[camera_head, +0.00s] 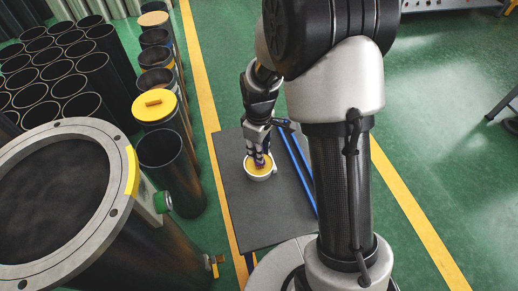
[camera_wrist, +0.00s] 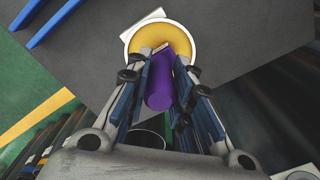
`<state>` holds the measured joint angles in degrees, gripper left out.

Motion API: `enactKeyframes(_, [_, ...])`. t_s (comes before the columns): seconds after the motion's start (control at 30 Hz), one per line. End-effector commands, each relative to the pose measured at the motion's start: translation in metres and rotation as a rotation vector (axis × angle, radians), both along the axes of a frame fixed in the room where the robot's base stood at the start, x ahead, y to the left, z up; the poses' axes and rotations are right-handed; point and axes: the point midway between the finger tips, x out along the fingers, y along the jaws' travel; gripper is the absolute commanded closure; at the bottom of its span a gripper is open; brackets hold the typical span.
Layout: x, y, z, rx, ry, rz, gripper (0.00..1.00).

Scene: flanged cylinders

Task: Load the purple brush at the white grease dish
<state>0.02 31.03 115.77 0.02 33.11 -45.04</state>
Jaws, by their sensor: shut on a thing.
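The white grease dish (camera_head: 260,173) stands on a dark grey board, with yellow-orange grease inside. In the wrist view the dish (camera_wrist: 131,38) is at the top centre, with a small pale tab at its upper left. The purple brush (camera_wrist: 159,90) is held between the fingers of my gripper (camera_wrist: 166,62), and its far end lies over the grease. In the head view my gripper (camera_head: 259,153) points down at the dish, with a bit of purple showing at the tips. The brush end is partly hidden; I cannot tell how deep it sits in the grease.
The grey board (camera_head: 240,205) also carries blue bars (camera_head: 297,160) right of the dish. A large flanged cylinder (camera_head: 122,215) stands at the left front. Several black tubes (camera_head: 172,165), one with a yellow lid (camera_head: 155,104), stand left of a yellow floor line. Green floor lies open at right.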

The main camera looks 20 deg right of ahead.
Motion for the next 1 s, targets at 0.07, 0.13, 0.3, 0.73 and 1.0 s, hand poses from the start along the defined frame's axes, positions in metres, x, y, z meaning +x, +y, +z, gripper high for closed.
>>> enactKeyframes(0.07, [-0.001, 0.0, -0.001, 0.0, 0.003, 0.0, 1.0])
enactKeyframes(0.13, [-0.001, 0.0, 0.002, 0.0, 0.003, 0.0, 1.0])
enactKeyframes(0.3, [-0.001, 0.0, 0.015, 0.0, 0.001, 0.0, 1.0])
enactKeyframes(0.73, [0.0, 0.0, 0.051, 0.001, 0.001, 0.0, 1.0])
enactKeyframes(1.0, [0.0, 0.0, 0.07, 0.0, 0.001, 0.0, 1.0])
